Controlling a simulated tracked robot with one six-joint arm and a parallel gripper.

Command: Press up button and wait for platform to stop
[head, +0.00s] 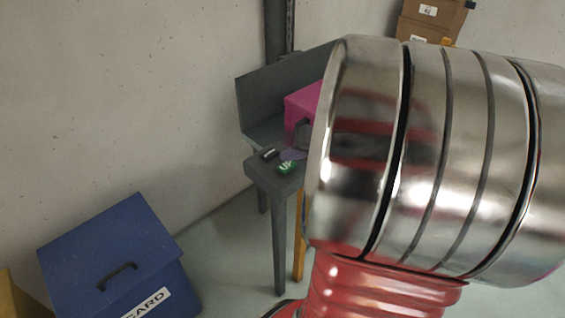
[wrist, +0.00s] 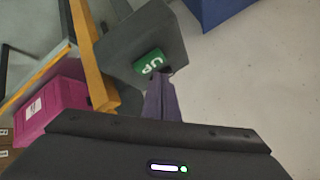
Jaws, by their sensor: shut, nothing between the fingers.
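The green button marked UP (head: 286,167) is on the corner of a grey stand (head: 262,176) in the head view. A small black button (head: 269,155) is beside it. The UP button also shows in the wrist view (wrist: 149,64). My gripper (wrist: 162,76) is shut and empty, its purple fingers pointing at the stand, with the tips close beside the UP button. Whether they touch it cannot be told. In the head view the fingertips (head: 291,154) show just behind the button. A magenta box (head: 303,103) is on the grey structure, partly hidden by my arm.
A blue bin (head: 110,255) with a black handle and a partly visible label stands at the lower left. Cardboard boxes (head: 430,20) are stacked at the top right. A yellow post (wrist: 92,65) runs beside the stand. My arm covers the right of the head view.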

